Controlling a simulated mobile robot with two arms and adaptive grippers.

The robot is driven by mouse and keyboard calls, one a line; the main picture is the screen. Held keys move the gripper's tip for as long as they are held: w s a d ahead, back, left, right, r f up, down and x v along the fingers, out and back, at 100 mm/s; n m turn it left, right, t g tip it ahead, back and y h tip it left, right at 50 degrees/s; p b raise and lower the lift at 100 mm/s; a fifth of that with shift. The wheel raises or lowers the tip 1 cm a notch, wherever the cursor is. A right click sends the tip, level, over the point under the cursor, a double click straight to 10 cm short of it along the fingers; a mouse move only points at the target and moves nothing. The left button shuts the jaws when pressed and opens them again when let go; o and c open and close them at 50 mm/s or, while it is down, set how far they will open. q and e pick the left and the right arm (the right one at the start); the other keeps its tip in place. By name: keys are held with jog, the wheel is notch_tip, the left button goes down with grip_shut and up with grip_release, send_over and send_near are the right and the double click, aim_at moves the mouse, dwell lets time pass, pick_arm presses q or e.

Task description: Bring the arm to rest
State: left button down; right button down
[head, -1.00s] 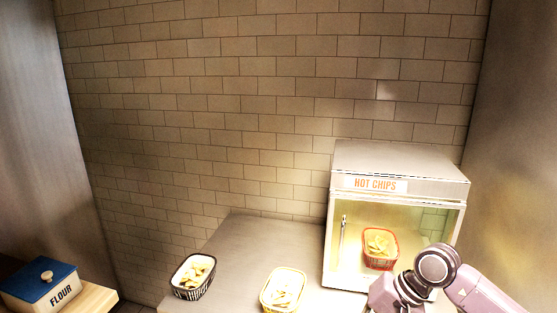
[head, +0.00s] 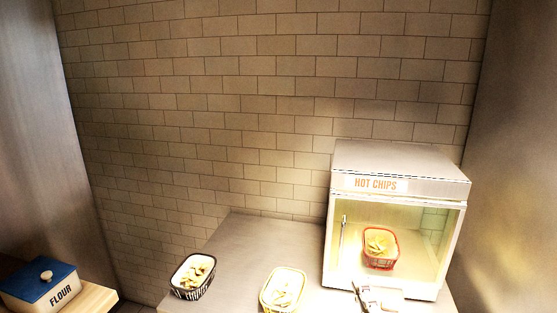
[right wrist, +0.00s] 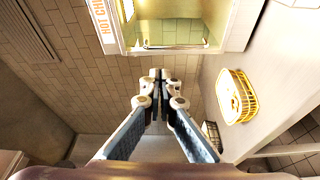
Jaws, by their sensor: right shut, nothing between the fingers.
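My right gripper (head: 374,297) shows at the bottom edge of the head view, low in front of the lit hot chips cabinet. In the right wrist view its fingers (right wrist: 160,78) are together with nothing between them. My left gripper is in neither view. The rest of my right arm is out of the head view.
The cabinet (head: 400,186) holds a red basket of chips (head: 380,262). A yellow basket (head: 283,291) and a black basket (head: 193,276) stand on the steel counter (head: 255,240). A blue-lidded flour box (head: 40,286) sits at the lower left.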

jog(key=s+d+f+m+g+h, duration=0.25)
jog(key=s+f+m+g, duration=0.2)
jog(key=f, duration=0.35)
jog(key=s+d+f+m+g+h, duration=0.1)
jog(key=s+d+f+m+g, duration=0.2)
jog(key=s+f+m, duration=0.4)
jog(key=s+a+f+m+g+y, duration=0.1)
jog(key=s+f+m+g, duration=0.1)
jog(key=s+f+g, duration=0.5)
jog(key=s+a+f+m+g+y, duration=0.1)
jog(key=s+f+m, duration=0.3)
jog(key=s, duration=0.6)
notch_tip(320, 180, down, 26)
jog(key=s+f+n+b, duration=0.1)
jog(key=s+n+b, duration=0.1)
jog(key=s+d+f+g, duration=0.2)
jog(key=s+f, duration=1.5)
jog(key=shift+d+f+b, duration=0.3)
jog(key=shift+b, duration=0.15)
